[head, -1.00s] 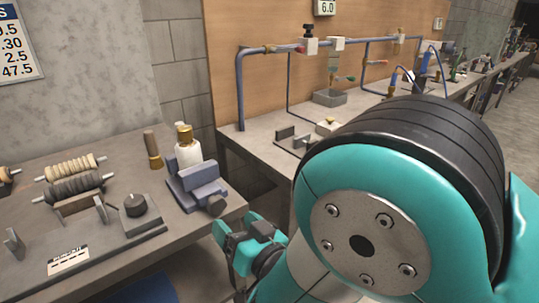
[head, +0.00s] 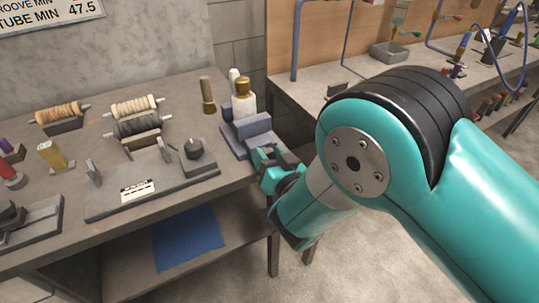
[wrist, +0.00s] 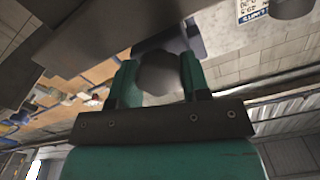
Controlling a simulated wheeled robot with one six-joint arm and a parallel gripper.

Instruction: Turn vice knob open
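The vice (head: 252,130) is a blue-grey block with jaws at the right end of the left bench. A white bottle with a brass cap (head: 243,98) stands upright behind its front jaw. My gripper (head: 274,157) is at the vice's front, at the bench edge, and hides the knob in the head view. In the wrist view the round dark grey knob (wrist: 160,75) shows between the two teal fingers of my gripper (wrist: 160,82), one on each side. The fingers are apart; whether they touch the knob I cannot tell.
A blue mat (head: 187,238) lies on the shelf below. A second bench (head: 310,92) with pipes stands behind my arm.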

